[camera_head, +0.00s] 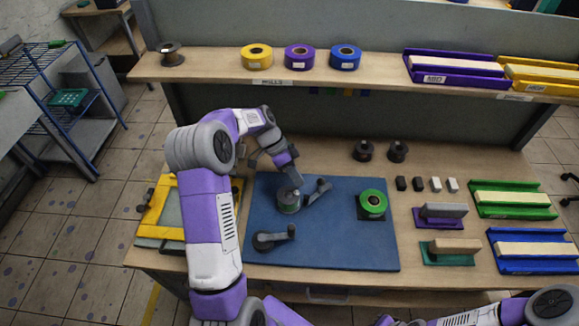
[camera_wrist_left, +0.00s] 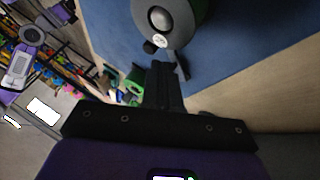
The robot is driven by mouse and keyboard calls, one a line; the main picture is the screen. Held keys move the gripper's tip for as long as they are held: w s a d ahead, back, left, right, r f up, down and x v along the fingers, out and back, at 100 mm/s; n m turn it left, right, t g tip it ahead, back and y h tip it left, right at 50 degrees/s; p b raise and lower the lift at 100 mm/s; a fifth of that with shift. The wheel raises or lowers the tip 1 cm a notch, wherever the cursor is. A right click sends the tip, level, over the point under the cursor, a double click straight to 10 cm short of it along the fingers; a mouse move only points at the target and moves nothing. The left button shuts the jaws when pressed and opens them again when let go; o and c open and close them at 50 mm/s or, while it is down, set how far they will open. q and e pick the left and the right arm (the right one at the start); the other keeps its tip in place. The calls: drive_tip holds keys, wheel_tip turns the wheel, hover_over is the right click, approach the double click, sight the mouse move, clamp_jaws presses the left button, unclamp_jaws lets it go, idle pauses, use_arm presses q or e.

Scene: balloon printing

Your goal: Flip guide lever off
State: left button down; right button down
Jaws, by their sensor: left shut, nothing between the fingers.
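A blue mat (camera_head: 330,245) lies on the workbench. A grey round post with a greenish base (camera_head: 289,203) stands on it, with a dark grey lever (camera_head: 318,190) beside it to the right. A second dark grey lever (camera_head: 273,239) sits nearer the front. I cannot tell which is the guide lever. My left gripper (camera_head: 296,183) is shut and empty, just above and behind the round post, partly hiding it. In the left wrist view, the shut fingers (camera_wrist_left: 164,76) point toward a grey round part (camera_wrist_left: 163,20) on the mat. Contact cannot be told. My right gripper is out of view.
A green spool (camera_head: 372,202) stands on the mat's right. Dark spools (camera_head: 363,150), small blocks and coloured trays (camera_head: 512,198) fill the bench's back and right. A yellow frame (camera_head: 157,206) is at the left. The mat's front right is clear. A shelf (camera_head: 215,66) holds tape rolls above.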

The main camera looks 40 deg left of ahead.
sight(306, 196)
use_arm(q)
drive_tip(key=shift+x, duration=1.3)
drive_tip(key=shift+s+d+n+b, duration=0.25)
drive_tip(key=shift+n+b, duration=0.15)
drive_tip(key=shift+b, duration=0.1)
drive_tip(key=shift+s+d+n+t+b, duration=0.1)
drive_tip(key=shift+d+n+t+b, duration=0.3)
drive_tip(key=shift+t+b, duration=0.1)
drive_tip(key=d+n+b, duration=0.1)
drive_tip(key=d+n+t+b, duration=0.1)
drive_tip(key=b, duration=0.1)
drive_tip(key=shift+s+f, duration=0.15)
drive_tip(key=shift+s, duration=0.2)
drive_tip(key=shift+s+d+n+t+y+b, duration=0.1)
drive_tip(key=shift+d+n+t+y+b, duration=0.3)
drive_tip(key=shift+d+n+t+b, duration=0.35)
drive_tip(key=shift+d+b, duration=0.4)
drive_tip(key=shift+d, duration=0.05)
drive_tip(key=shift+r, duration=0.25)
